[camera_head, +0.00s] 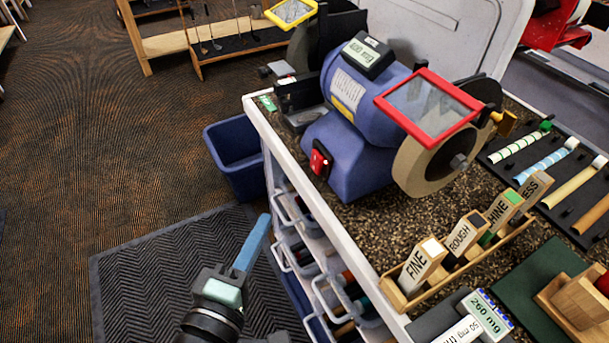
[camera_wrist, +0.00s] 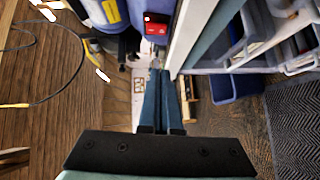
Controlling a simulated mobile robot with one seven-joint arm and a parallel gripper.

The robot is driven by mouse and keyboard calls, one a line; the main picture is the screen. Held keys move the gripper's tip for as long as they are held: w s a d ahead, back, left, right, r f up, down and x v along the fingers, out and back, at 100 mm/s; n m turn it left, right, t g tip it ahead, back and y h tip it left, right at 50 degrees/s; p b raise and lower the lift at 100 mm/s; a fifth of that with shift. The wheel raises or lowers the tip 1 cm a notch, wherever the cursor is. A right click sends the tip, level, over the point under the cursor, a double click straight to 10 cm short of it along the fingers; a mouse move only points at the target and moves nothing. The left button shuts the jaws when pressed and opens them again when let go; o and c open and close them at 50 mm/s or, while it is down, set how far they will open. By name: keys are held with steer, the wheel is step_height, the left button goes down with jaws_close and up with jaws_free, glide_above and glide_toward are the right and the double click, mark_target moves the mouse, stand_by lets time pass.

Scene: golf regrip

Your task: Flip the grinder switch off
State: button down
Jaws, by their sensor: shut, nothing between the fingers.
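The bench grinder (camera_head: 345,150) is blue and stands on the speckled top of a cart. Its red switch (camera_head: 319,162) sits in a dark housing on the base's near left side. In the wrist view the switch (camera_wrist: 155,27) shows near the top, ahead of the fingertips. Which way the rocker is set is too small to tell. My gripper (camera_head: 264,219) is shut and empty, with its blue fingers together. It is left of the cart, below and apart from the switch. In the wrist view the fingers (camera_wrist: 160,74) point up toward the grinder.
The cart's pale edge (camera_head: 325,220) and open drawers (camera_head: 295,250) lie just right of my gripper. A blue bin (camera_head: 236,160) stands on the floor behind it. Labelled wooden blocks in a wooden rack (camera_head: 405,297) stand near the cart's front. The floor mat (camera_head: 150,280) is clear.

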steer(key=p, duration=0.1)
glide_toward(312, 165)
steer(key=w+a, duration=0.2)
steer(key=w, duration=0.1)
steer(key=w+d, duration=0.2)
steer(key=shift+w+d+f+p, duration=0.1)
steer(key=shift+w+d+p, duration=0.05)
steer(key=shift+d+p, duration=0.2)
steer(key=shift+w+d+f, duration=0.15)
steer(key=shift+w+d, duration=0.1)
steer(key=shift+d, duration=0.15)
steer(key=shift+f, duration=0.1)
